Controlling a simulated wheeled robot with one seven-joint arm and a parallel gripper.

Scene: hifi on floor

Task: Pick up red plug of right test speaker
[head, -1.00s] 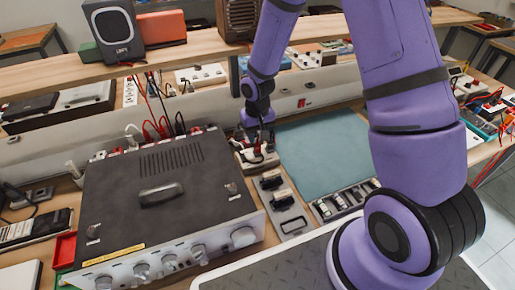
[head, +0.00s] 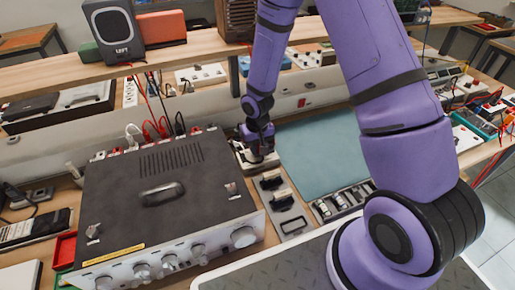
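My gripper (head: 257,151) points down, low over a small pale block (head: 244,163) to the right of the dark amplifier (head: 155,195). The fingers are small, dark and partly hidden by my wrist, so I cannot tell their opening or whether they touch anything. I cannot make out the red plug of the right test speaker; it may be hidden by my gripper. A speaker marked LEFT (head: 115,30) stands on the shelf at the upper left. I see no speaker marked right.
Red and black cables (head: 150,125) rise behind the amplifier. A grey tray with black-handled parts (head: 292,224) and a tray of small cylinders (head: 345,202) lie in front of my gripper. A teal mat (head: 318,150) lies bare to the right. The wooden shelf (head: 75,75) crosses behind.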

